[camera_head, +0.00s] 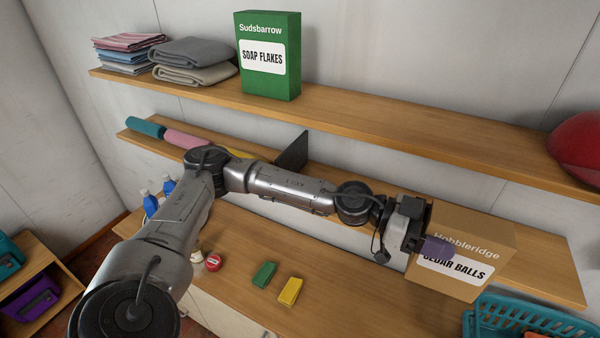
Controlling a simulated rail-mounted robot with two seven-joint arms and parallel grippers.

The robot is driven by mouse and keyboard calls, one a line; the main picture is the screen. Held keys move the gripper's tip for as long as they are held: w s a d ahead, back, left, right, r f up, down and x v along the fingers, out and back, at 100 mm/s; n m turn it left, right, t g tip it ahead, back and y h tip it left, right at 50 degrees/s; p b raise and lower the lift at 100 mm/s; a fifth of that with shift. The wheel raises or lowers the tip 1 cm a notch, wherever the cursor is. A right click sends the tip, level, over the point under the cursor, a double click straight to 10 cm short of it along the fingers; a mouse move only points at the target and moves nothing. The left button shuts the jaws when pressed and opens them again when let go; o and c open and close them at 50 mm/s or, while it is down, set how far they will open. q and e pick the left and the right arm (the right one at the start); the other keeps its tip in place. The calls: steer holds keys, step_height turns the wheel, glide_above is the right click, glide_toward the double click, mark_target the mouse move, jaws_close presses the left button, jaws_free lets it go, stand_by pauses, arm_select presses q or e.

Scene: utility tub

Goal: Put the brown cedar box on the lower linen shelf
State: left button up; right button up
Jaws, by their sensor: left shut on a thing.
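The brown cedar box (484,243), labelled "Hobbleridge Cedar Balls", is upright at the right, by the front of the lower linen shelf (549,268). My left gripper (438,246) reaches it from the left and is shut on it, with a purple finger across its front face. The other finger is hidden. The box covers part of the lower shelf's front edge; I cannot tell whether its base touches the board. My right gripper is not in view.
The upper shelf (400,127) holds folded cloths (195,60), a green soap flakes box (268,58) and a red object (577,150). Below are green (264,274) and yellow (290,291) blocks and a teal basket (530,318).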

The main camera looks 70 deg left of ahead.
arm_select(q)
steer(key=shift+a+r, duration=0.1)
steer(key=shift+r, duration=0.15)
steer(key=w+a, duration=1.4)
steer(key=w, duration=0.1)
step_height(320, 180, down, 7)
steer(key=shift+s+d+p, duration=0.15)
steer(key=shift+d+p, duration=0.05)
steer(key=shift+p, duration=0.15)
steer(key=shift+f, duration=0.15)
steer(key=o, duration=1.2)
steer(key=shift+c, duration=0.2)
